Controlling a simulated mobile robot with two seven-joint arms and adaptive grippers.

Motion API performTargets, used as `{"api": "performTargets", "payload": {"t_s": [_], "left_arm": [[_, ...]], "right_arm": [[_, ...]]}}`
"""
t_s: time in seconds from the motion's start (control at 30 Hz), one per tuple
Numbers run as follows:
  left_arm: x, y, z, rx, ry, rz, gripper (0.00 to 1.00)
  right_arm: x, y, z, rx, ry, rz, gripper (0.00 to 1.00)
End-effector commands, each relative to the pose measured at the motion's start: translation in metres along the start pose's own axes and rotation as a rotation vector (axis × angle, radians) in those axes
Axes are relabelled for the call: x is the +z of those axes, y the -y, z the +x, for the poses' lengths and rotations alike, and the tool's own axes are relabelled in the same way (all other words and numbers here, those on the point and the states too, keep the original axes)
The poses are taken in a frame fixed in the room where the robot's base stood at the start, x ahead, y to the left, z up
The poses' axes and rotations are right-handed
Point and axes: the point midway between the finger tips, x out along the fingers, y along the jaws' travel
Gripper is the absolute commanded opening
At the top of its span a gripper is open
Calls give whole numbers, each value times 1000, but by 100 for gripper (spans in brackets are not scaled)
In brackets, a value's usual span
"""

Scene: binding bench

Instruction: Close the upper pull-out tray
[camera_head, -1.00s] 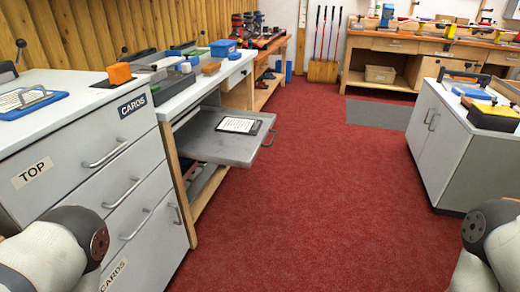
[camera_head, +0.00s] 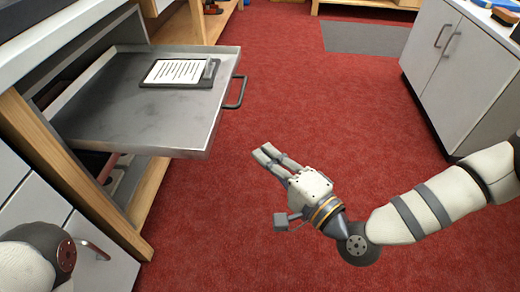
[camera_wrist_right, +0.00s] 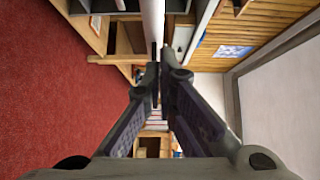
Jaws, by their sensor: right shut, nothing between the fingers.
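The upper pull-out tray (camera_head: 140,118) is a grey metal tray standing far out of the wooden bench on the left in the head view. Its dark handle (camera_head: 236,92) is on its right edge. A clipboard with a printed sheet (camera_head: 178,72) lies on it. My right gripper (camera_head: 266,154) is shut and empty, to the right of the tray and nearer to me, apart from the handle. Its closed fingers (camera_wrist_right: 158,85) also show in the right wrist view. My left gripper is not in view; only part of the left arm shows at the lower left.
A grey cabinet (camera_head: 455,70) stands at the right. Below the tray is an open wooden shelf (camera_head: 150,190). A drawer unit (camera_head: 30,215) is at the lower left. The red carpet (camera_head: 310,110) between is clear, with a grey mat (camera_head: 365,38) farther back.

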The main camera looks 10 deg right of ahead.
Motion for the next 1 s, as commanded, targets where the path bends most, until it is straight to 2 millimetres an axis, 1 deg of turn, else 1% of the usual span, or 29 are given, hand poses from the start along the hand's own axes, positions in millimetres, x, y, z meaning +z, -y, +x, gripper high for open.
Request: {"api": "performTargets", "payload": {"t_s": [0.03,0.3,0.4,0.6,1.0], "left_arm": [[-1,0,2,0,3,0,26],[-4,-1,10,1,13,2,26],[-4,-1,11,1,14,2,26],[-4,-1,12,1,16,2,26],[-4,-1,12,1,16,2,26]], "right_arm": [[0,-1,12,-1,1,-1,0],[1,-2,70,2,1,1,0],[16,-3,80,5,4,3,0],[28,-2,93,5,3,1,0],[30,-2,94,5,2,0,0]]}}
